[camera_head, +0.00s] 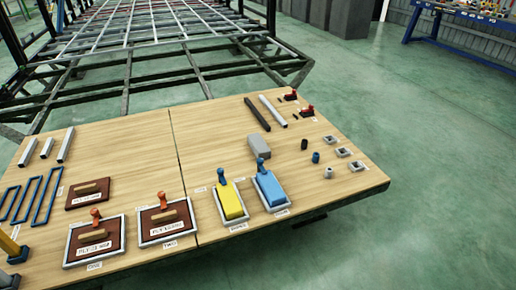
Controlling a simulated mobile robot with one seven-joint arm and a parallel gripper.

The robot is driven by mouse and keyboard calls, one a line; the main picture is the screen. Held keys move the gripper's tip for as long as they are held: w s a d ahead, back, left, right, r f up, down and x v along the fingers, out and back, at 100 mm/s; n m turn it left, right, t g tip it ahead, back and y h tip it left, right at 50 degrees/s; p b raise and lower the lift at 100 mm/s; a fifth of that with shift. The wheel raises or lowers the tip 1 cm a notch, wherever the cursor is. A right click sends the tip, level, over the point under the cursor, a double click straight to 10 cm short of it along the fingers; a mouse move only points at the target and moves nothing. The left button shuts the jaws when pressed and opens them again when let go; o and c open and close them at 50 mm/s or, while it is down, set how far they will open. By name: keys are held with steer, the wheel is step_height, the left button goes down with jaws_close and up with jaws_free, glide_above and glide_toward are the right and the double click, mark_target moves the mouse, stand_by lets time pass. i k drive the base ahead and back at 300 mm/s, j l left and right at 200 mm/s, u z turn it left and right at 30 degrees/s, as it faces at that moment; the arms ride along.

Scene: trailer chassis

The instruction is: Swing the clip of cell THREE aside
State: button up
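Four framed cells stand in a row on the wooden table. The two left ones, labelled ONE (66,262) and TWO (142,241), hold dark red panels and have orange clips. The third cell from the left (219,216) is a grey frame around a yellow block (230,203). Its label is too small to read surely; by position it is cell THREE. Its blue clip (221,176) stands at the frame's far edge, by the block's far end. The fourth cell holds a blue block (270,189) with a blue clip (261,166). My gripper is not in view.
A grey block (259,146) lies behind the cells. Two bars (257,114), red-topped pieces (307,110) and small sockets (343,151) lie to the right. Blue frames (46,197) and a loose dark red panel (87,194) are left. The trailer chassis (185,74) stands behind.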

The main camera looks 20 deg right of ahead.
mark_target(220, 171)
steer(key=i+l, duration=0.8)
